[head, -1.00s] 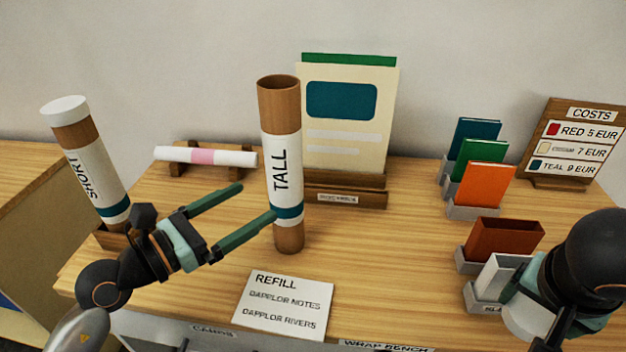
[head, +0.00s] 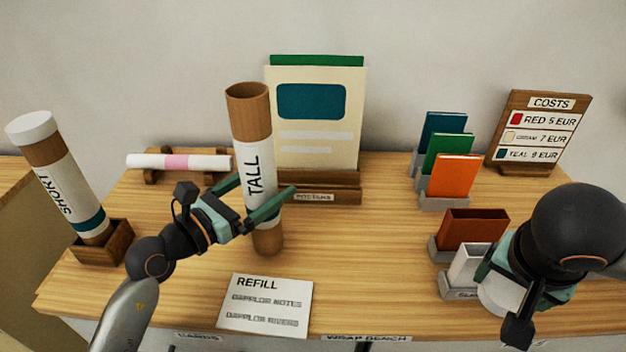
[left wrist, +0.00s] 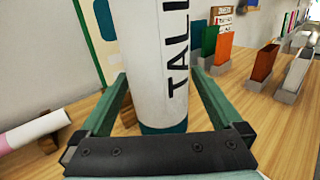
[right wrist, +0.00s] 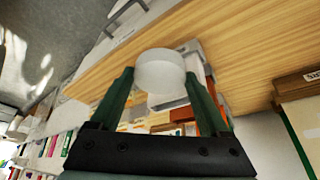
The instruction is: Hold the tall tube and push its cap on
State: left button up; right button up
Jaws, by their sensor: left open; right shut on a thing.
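The tall tube (head: 251,130), brown with a white TALL label and a teal band, stands on the table with its top open and bare. It also shows in the left wrist view (left wrist: 152,60). My left gripper (head: 264,190) is open, with its fingers on either side of the tube's lower label. My right gripper (right wrist: 158,82) is shut on a round white cap (right wrist: 160,70), held between its fingertips. In the head view the cap (head: 497,298) shows partly under my right gripper, above the right front of the table, well away from the tube.
A capped short tube (head: 62,180) leans in a wooden holder (head: 100,250) at left. A rolled paper (head: 180,161) lies on a stand behind. A poster rack (head: 325,192) stands behind the tall tube. Coloured cards (head: 455,175) stand at right. A refill note (head: 265,305) lies in front.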

pick_arm(q)
jog(key=shift+x, duration=1.05)
jog(key=c, duration=1.4)
